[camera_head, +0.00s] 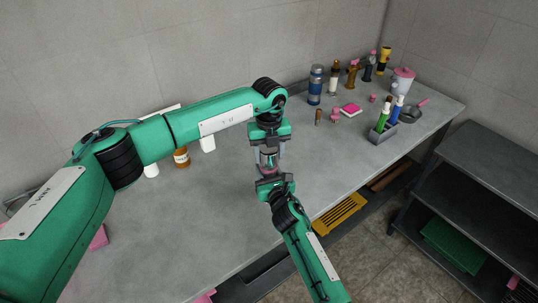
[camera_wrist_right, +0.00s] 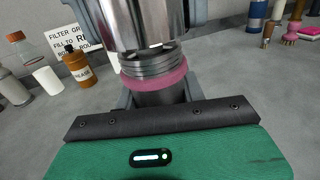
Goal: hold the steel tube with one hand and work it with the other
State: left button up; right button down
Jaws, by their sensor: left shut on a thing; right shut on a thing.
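The steel tube (camera_head: 268,157) is upright between my two grippers, above the grey counter. My left gripper (camera_head: 268,147) comes down from above and is shut on its upper part. My right gripper (camera_head: 271,178) comes from below and front and is shut on its pink-ringed lower part. In the right wrist view the shiny steel tube (camera_wrist_right: 147,25) shows a threaded section above a pink ring (camera_wrist_right: 154,80). A dark grey part below the ring sits between the right jaws, partly hidden behind the gripper body.
The counter (camera_head: 190,225) is clear around the grippers. Behind the left arm stand a brown bottle (camera_head: 182,157) and white containers. A dark shelf (camera_head: 490,160) stands right.

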pick_arm(q)
jog(key=shift+r, duration=0.2)
jog(key=shift+r, duration=1.95)
pick_arm(e)
jog(key=c, duration=0.8)
grip_release()
jog(key=shift+o, duration=0.2)
jog(key=shift+s+d, duration=0.1)
